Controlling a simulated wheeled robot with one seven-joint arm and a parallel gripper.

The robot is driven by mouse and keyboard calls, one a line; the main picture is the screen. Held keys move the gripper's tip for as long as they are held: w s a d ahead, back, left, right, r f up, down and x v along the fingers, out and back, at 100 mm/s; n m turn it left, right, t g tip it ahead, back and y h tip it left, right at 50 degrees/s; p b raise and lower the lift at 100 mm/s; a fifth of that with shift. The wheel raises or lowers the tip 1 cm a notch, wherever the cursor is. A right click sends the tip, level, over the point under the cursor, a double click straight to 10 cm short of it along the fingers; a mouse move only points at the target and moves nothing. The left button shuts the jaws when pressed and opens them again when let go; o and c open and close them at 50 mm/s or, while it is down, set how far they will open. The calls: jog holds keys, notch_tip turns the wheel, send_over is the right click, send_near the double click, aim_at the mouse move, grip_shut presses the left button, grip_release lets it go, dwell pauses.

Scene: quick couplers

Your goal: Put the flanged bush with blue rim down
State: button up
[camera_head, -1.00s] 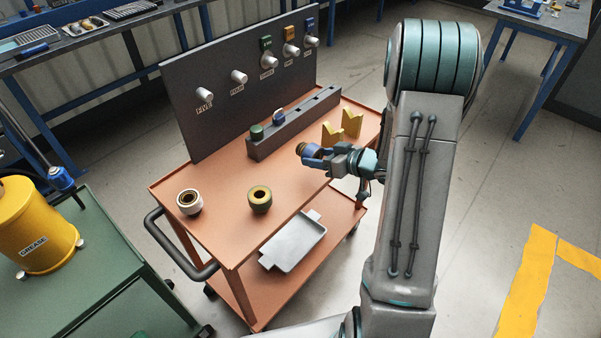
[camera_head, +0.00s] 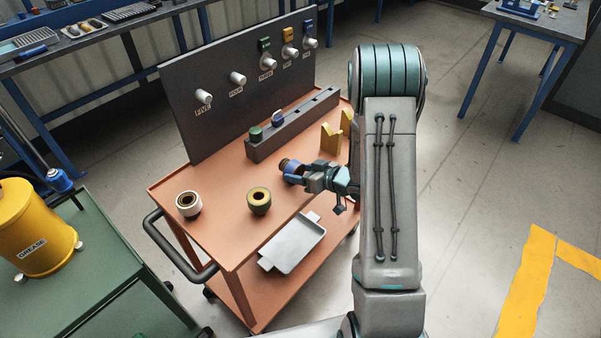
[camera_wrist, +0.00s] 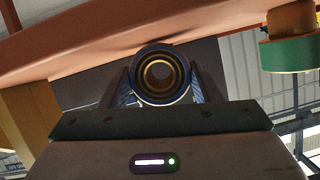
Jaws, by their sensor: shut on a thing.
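My gripper (camera_head: 305,177) is shut on the flanged bush with blue rim (camera_head: 290,168). It holds the bush on its side over the orange trolley top (camera_head: 225,205), to the right of the olive-ringed bush. Whether the bush touches the top is hard to tell in the head view. In the wrist view the bush (camera_wrist: 161,76) shows end-on between the two fingers (camera_wrist: 161,95), with a blue rim and brass-coloured rings around its bore.
A white-rimmed bush (camera_head: 188,203) and an olive-ringed bush (camera_head: 259,201) stand on the trolley. A dark grey rail (camera_head: 292,128) holds a green and a blue-and-white part. Yellow V-blocks (camera_head: 331,139) stand right of it. A panel (camera_head: 190,125) with labelled pegs rises behind.

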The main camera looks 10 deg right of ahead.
jog(key=shift+f, duration=0.1)
jog(key=shift+f, duration=0.15)
jog(key=o, duration=1.1)
